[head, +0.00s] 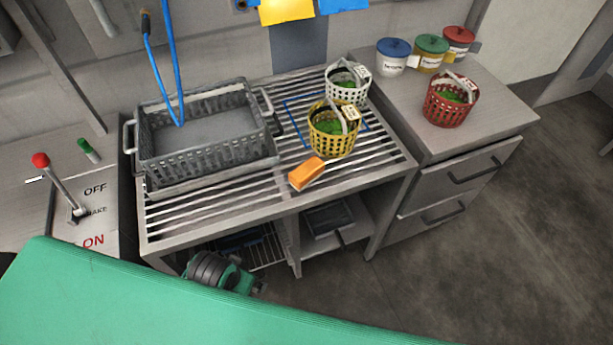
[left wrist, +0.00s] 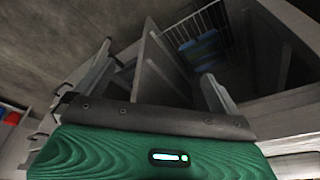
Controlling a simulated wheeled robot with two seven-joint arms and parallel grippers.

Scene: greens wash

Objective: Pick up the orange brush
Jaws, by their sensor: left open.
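The orange brush (head: 307,172) lies on the slatted rack near its front edge, in front of the yellow basket. Its orange part faces up, with a pale underside showing. My left gripper (left wrist: 158,84) shows in the left wrist view with its two fingers apart and nothing between them. It faces the lower part of the metal bench, and the brush is not seen in that view. In the head view a green and dark part of my arm (head: 215,272) shows below the rack's front edge, apart from the brush. My right gripper is not in view.
A grey crate (head: 210,165) stands on the rack's left half. A yellow basket (head: 334,140) and a white basket (head: 347,92) with greens stand behind the brush. A red basket (head: 449,112) and lidded tubs stand on the right cabinet. A red-knobbed lever (head: 62,185) is at left.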

